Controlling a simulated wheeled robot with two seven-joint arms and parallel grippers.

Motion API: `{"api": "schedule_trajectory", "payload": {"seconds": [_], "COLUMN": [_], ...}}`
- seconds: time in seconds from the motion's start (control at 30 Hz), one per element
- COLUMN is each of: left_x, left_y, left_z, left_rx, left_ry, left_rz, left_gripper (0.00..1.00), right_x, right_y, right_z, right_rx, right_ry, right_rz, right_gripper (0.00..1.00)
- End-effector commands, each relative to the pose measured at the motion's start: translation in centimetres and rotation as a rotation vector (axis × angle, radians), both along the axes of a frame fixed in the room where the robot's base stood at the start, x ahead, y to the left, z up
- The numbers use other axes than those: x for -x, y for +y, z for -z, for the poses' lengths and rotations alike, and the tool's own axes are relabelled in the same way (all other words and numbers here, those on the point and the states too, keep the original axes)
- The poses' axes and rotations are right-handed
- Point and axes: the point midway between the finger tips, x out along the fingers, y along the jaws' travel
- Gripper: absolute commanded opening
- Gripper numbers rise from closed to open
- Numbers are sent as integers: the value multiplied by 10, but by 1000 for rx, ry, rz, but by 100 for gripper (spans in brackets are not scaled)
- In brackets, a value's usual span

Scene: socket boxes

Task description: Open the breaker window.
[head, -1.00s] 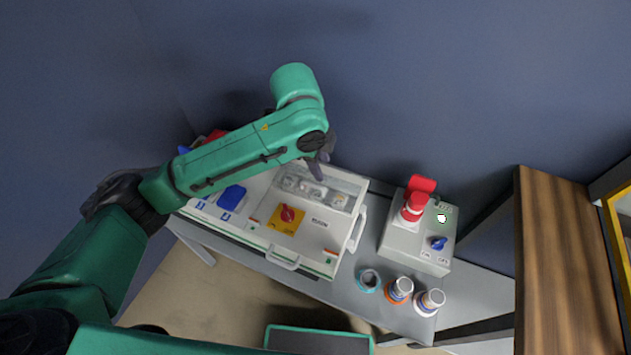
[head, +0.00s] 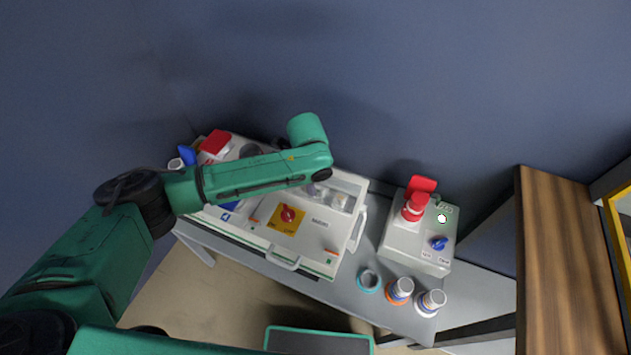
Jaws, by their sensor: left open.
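The pale socket box (head: 318,250) lies on the grey table. It has a red rotary switch on a yellow plate (head: 288,215) and a white handle (head: 283,263) at its front edge. The breaker window (head: 347,185) is a clear panel at the box's upper right, with pale breakers under it. It looks closed, and my arm covers its left part. My left gripper (head: 318,182) is at the end of the green arm above the window, mostly hidden by my wrist. It is open, and contact with the window cannot be told. My right gripper is not in view.
A grey control box (head: 410,247) with a red button (head: 415,206) and blue knob (head: 439,243) stands to the right. A wooden panel (head: 562,270) stands at far right.

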Motion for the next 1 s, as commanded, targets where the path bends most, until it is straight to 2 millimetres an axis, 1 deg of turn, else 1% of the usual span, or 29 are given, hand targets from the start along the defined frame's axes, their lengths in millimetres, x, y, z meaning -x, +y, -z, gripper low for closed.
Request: {"api": "schedule_trajectory", "payload": {"seconds": [0.13, 0.17, 0.2, 0.27, 0.3, 1.0], "left_x": [0, 0, 0, 0, 0, 1], "left_y": [0, 0, 0, 0, 0, 0], "left_z": [0, 0, 0, 0, 0, 0], "left_rx": [0, 1, 1, 1, 1, 1], "left_ry": [0, 0, 0, 0, 0, 1], "left_rz": [0, 0, 0, 0, 0, 0], "left_gripper": [45, 41, 26, 3, 0, 0], "right_x": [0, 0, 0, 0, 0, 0], "right_y": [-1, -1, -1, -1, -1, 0], "right_z": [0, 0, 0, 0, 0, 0], "right_rx": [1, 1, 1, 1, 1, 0], "right_ry": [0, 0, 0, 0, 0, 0], "right_rz": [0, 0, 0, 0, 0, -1], "right_gripper": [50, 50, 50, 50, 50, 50]}}
